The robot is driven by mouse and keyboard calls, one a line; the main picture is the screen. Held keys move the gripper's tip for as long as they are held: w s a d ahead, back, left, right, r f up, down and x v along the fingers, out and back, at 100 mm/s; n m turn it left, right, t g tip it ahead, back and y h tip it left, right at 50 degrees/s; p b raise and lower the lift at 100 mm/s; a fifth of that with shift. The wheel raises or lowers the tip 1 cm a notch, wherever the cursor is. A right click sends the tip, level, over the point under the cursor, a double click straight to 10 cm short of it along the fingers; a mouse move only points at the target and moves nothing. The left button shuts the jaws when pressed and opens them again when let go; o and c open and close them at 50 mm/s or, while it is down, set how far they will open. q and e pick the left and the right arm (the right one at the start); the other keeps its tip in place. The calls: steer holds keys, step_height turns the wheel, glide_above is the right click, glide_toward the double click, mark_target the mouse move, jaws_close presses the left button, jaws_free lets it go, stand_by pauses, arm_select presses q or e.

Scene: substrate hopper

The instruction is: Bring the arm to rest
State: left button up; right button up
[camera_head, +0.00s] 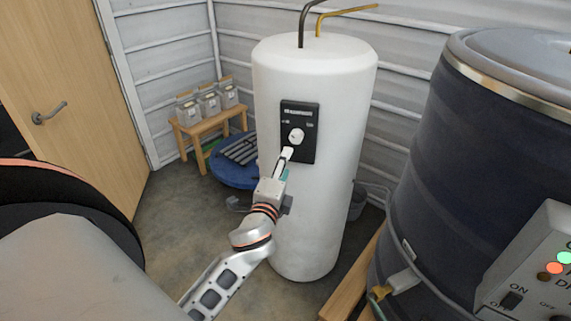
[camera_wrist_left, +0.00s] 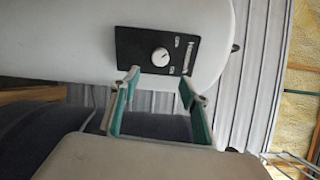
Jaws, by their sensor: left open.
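My left arm reaches in from the bottom of the head view. Its left gripper (camera_head: 285,157) is in front of the white tank (camera_head: 315,215), just below and left of the white dial (camera_head: 296,136) on the black control panel (camera_head: 308,150). In the left wrist view the left gripper (camera_wrist_left: 158,84) is open, with teal pads and nothing between the fingers. There the dial (camera_wrist_left: 160,57) shows just beyond the fingertips, apart from them. My right gripper is not in view.
A dark blue drum (camera_head: 440,160) with a grey switch box (camera_head: 530,270) stands close on the right. A wooden bench (camera_head: 210,128) with several small containers and a blue round lid (camera_head: 230,175) are behind left. A wooden door (camera_head: 75,100) is at left. Floor between is clear.

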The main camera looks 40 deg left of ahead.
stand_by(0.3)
arm_select(q)
steer(key=s+d+f+n+g+h, duration=0.2)
steer(key=s+d+f, duration=0.4)
steer(key=f, duration=0.3)
steer(key=s+d+f+n+g+h, duration=0.2)
steer(key=s+d+f+n+h, duration=0.2)
steer(key=s+f, duration=0.4)
steer(key=s+d+f+n+g+h, duration=0.2)
steer(key=s+d+f, duration=0.5)
steer(key=f, duration=0.5)
steer(key=d+n+h, duration=0.1)
steer(key=n, duration=0.1)
steer(key=shift+f+n, duration=0.15)
steer(key=shift+n, duration=0.15)
